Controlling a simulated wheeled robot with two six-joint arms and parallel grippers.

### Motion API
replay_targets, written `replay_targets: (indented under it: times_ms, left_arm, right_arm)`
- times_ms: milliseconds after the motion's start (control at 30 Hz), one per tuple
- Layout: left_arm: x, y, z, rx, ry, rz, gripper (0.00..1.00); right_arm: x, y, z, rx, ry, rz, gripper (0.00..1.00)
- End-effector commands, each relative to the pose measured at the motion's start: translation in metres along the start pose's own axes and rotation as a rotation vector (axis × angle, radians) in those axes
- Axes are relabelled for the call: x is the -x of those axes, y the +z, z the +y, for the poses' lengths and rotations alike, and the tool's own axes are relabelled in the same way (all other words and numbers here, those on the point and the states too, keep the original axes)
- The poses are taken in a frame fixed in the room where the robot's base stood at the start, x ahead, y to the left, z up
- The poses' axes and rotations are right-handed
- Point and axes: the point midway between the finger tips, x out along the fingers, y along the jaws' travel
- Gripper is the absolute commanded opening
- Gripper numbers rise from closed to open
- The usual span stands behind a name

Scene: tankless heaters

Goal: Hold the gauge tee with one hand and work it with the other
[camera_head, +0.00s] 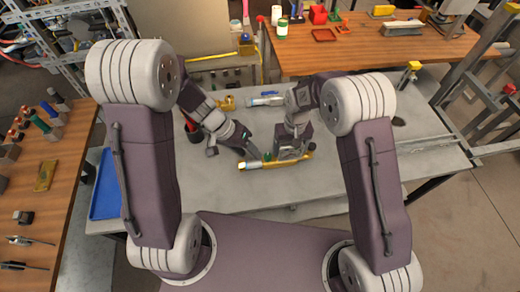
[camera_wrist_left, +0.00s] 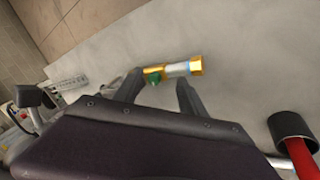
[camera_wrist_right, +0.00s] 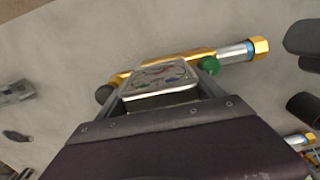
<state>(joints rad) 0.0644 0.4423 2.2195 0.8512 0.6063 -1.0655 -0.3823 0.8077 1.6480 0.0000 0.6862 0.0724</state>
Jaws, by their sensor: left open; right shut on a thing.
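The gauge tee (camera_head: 254,165) is a brass pipe piece with a silver collar, a green knob and a boxy gauge with a pale face (camera_wrist_right: 160,80). It is at the front middle of the grey table. My right gripper (camera_head: 289,156) is shut on the tee at the gauge, one finger on each side in the right wrist view (camera_wrist_right: 160,92). My left gripper (camera_head: 248,154) is open near the collar end. The gauge is hidden in that view.
A black cup (camera_wrist_left: 292,126) with red-handled tools stands to the left of my left gripper in the head view. A brass fitting (camera_head: 228,103) and a silver-and-blue piece (camera_head: 266,100) lie at the back of the table. A blue tray (camera_head: 105,190) lies at the left. The table's right side is mostly clear.

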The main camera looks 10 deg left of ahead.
Motion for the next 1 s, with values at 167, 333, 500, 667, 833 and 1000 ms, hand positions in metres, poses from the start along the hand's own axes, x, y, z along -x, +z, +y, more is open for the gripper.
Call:
replay_targets:
  times_ms: [167,333,500,667,833,1000]
  left_arm:
    - [-0.019,0.020,-0.032,1.010,0.328,-0.126,0.49]
    - [-0.017,0.016,-0.055,1.686,0.628,-0.269,0.49]
    - [-0.011,0.011,-0.069,1.962,0.789,-0.363,0.49]
    - [-0.011,0.010,-0.069,1.994,0.808,-0.378,0.49]
    - [-0.031,0.001,-0.054,1.989,0.802,-0.383,0.49]
    - [-0.062,-0.015,-0.030,1.987,0.800,-0.384,0.49]
  right_arm:
    - [0.001,-0.001,0.000,0.000,0.000,0.002,0.05]
    - [0.001,-0.001,0.000,0.000,0.000,0.002,0.05]
    - [0.001,0.000,0.000,0.000,0.000,0.001,0.05]
    - [0.001,-0.001,0.000,0.000,0.000,0.002,0.05]
    - [0.001,-0.001,0.000,0.000,0.000,0.002,0.05]
    - [0.001,-0.001,0.000,0.000,0.000,0.002,0.05]
